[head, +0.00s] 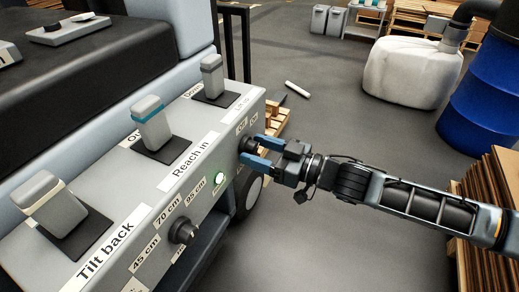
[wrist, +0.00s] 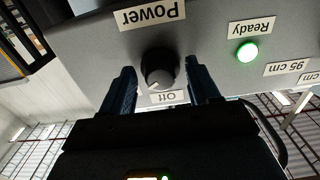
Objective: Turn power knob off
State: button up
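The power knob (wrist: 157,66) is a dark round knob on the grey control panel, under a "Power" label (wrist: 150,15) that appears upside down in the wrist view. An "Off" label (wrist: 169,97) shows close to it, partly hidden by my gripper. My gripper (head: 252,150) is at the panel's right end, with blue fingers pointing at the knob (head: 247,144). In the wrist view my gripper (wrist: 162,88) is open, one finger on each side of the knob, with narrow gaps visible. I cannot tell clearly which way the knob points.
A green "Ready" light (head: 218,179) is lit beside the knob. A distance selector knob (head: 184,231) sits lower left. Levers, one with a teal band (head: 151,124), stand on the panel top. Pallet wood (head: 275,125) lies behind the panel; the floor (head: 330,230) below my arm is clear.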

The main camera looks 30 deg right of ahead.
jog(key=c, duration=1)
jog(key=shift+r, duration=0.1)
jog(key=shift+r+n+p, duration=0.1)
jog(key=shift+n+p, duration=0.25)
jog(key=shift+n, duration=0.75)
jog(key=n, duration=0.3)
jog(key=shift+p, duration=0.35)
jog(key=n, duration=0.6)
jog(key=shift+r+n, duration=0.15)
jog(key=shift+n, duration=0.15)
jog(key=shift+a, duration=0.1)
